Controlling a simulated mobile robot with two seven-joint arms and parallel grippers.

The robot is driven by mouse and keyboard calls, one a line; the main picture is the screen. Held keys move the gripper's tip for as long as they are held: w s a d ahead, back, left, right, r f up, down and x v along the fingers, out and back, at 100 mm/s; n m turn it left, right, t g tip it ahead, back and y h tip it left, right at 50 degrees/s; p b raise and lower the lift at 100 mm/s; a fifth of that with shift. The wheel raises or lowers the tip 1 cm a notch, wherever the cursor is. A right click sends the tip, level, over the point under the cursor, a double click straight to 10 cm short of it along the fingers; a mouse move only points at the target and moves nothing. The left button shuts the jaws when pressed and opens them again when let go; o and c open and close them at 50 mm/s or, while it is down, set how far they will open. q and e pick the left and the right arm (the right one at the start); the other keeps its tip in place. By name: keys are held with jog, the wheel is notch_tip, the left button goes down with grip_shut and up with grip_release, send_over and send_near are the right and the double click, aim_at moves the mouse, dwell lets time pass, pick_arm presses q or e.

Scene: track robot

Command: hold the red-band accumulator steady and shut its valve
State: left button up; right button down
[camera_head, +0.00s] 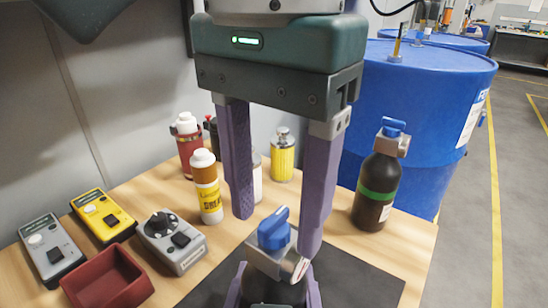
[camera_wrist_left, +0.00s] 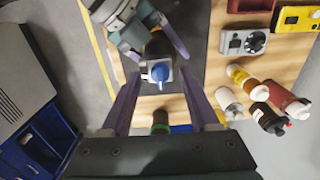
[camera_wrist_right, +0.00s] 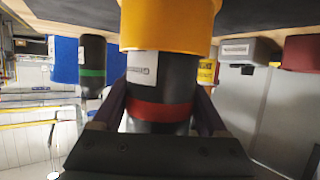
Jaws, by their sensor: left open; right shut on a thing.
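The red-band accumulator (camera_wrist_right: 155,108) is a dark bottle with a red band and a white label, upside down in the right wrist view, with its end at a yellow-orange collar (camera_wrist_right: 168,22). Its metal valve head with a blue handle (camera_head: 274,230) shows at the bottom of the head view and in the left wrist view (camera_wrist_left: 160,73). My right gripper (camera_wrist_right: 160,105) is shut on the bottle's body from both sides. My left gripper (camera_head: 276,236) is open and points down, its purple fingers on either side of the blue handle. I cannot tell whether they touch it.
A green-band bottle (camera_head: 377,190) with a blue valve handle stands to the right on the wooden table. Several bottles, including a grease bottle (camera_head: 207,187), stand behind left. A red tray (camera_head: 108,279) and handheld devices (camera_head: 172,242) lie at left. Blue drums (camera_head: 425,100) stand behind.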

pick_arm(q)
grip_shut()
dwell(0.5)
